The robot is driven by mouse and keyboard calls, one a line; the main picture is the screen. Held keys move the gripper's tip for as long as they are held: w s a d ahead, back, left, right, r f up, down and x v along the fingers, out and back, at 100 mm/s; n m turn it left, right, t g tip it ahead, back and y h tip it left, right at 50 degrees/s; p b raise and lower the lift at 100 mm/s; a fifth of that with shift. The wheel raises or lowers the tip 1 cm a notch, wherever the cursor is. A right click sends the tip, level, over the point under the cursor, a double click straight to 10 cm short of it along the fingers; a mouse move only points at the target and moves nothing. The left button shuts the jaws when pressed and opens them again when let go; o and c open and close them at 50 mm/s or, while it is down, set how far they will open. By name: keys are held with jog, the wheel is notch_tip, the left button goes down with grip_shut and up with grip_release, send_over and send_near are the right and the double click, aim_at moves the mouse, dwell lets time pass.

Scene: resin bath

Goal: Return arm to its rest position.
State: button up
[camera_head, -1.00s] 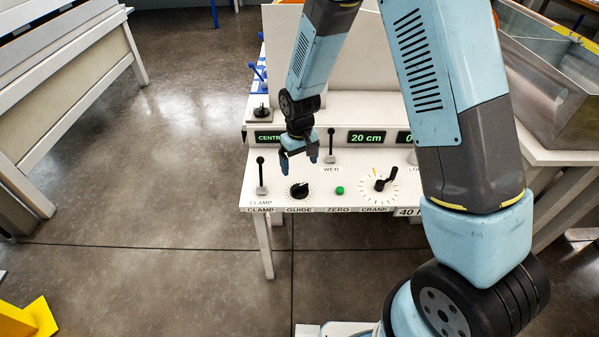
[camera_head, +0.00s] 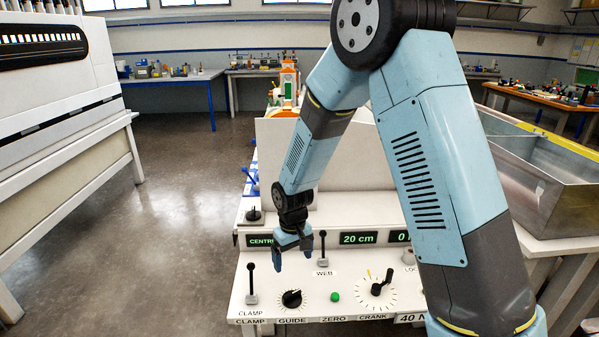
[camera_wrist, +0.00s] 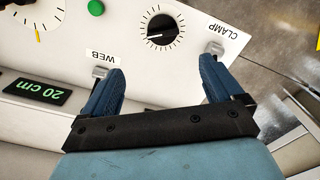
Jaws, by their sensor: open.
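My gripper (camera_head: 291,240) is open and empty. It hangs above the white control panel (camera_head: 240,303), near the display, between the CLAMP lever (camera_head: 251,284) and the WEB lever (camera_head: 323,250). In the wrist view the two blue fingers of my gripper (camera_wrist: 158,88) stand apart with the panel behind them. The black GUIDE knob (camera_wrist: 161,30) shows beyond the fingertips. My arm reaches up from the lower right and bends at a high elbow.
The panel also carries a green ZERO button (camera_head: 335,297), a CRANK handle (camera_head: 381,284) and a 20 cm display (camera_head: 358,238). A metal tank (camera_head: 545,190) stands at the right. A white machine (camera_head: 55,90) stands at the left. Open floor (camera_head: 175,200) lies between the machine and the panel.

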jog(key=s+d+r+m+t, duration=0.1)
jog(key=s+d+r+m, duration=0.15)
jog(key=d+r, duration=0.75)
jog(key=s+d+r+m+t, duration=0.1)
jog(key=s+d+r+t, duration=0.15)
jog(key=d+r, duration=0.7)
jog(key=s+d+r+m+t, duration=0.1)
jog(key=s+d+r, duration=0.2)
jog(key=s+r, duration=0.3)
jog(key=s+d+r+m+t, duration=0.1)
jog(key=s+d+r+m, duration=0.1)
jog(key=s+r, duration=0.5)
jog(key=s+d, duration=0.1)
jog(key=s, duration=0.2)
jog(key=shift+s+d+r, duration=0.2)
jog(key=shift+s+d, duration=0.15)
dwell(1.6)
